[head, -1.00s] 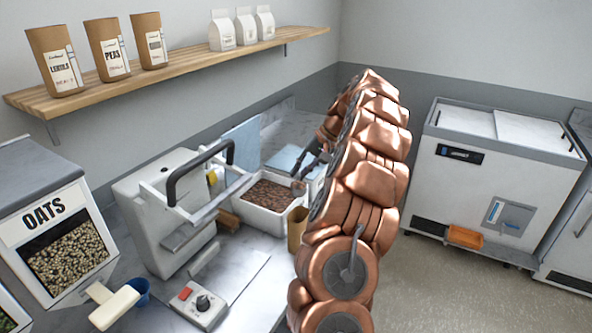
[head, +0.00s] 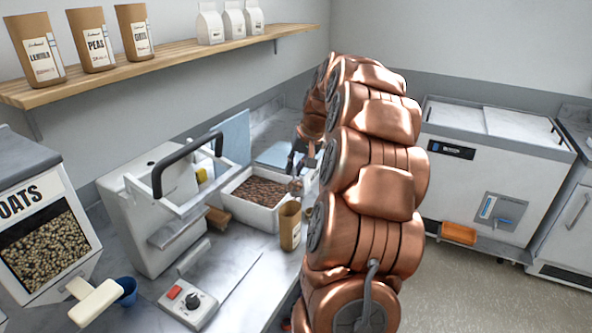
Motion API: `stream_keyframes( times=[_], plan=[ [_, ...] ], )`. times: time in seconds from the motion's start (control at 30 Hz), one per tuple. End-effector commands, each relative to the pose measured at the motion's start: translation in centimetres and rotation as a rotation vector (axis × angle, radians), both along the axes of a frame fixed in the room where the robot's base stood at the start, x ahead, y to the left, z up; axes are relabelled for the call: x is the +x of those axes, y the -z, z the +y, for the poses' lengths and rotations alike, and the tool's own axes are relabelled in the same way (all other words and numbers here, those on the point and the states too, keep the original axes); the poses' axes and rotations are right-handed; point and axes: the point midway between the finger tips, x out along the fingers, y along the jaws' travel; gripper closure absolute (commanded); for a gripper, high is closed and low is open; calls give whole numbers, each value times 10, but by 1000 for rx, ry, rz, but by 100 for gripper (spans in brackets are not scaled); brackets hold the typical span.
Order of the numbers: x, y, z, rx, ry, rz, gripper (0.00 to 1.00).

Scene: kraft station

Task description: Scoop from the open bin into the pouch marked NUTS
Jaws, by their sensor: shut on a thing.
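The open bin (head: 238,213) is a white tub of brown contents on the counter, left of my arm. A brown kraft pouch (head: 290,228) stands upright in front of the bin's right end. Its mouth faces up, and its marking is too small to read. My gripper (head: 297,166) is above the bin's right end, partly hidden by my arm. It is shut on a small metal scoop (head: 296,187), which hangs at the bin's right edge, above and behind the pouch. I cannot tell whether the scoop holds anything.
A white sealer-like machine (head: 150,215) with a black handle stands left of the bin. An OATS dispenser (head: 45,240), a blue cup (head: 126,290) and a control box (head: 188,305) are nearer. Labelled pouches (head: 97,45) stand on the wall shelf (head: 170,60).

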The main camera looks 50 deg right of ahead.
Motion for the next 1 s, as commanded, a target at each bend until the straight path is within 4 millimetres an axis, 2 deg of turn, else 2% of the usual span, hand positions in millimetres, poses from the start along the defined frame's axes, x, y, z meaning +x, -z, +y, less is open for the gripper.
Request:
stream_keyframes(
  times=[0.2, 1.0],
  plan=[
    [0, 1, 4, -139, 1, -6, 100],
    [0, 0, 24, -516, -1, -16, 100]
  ],
)
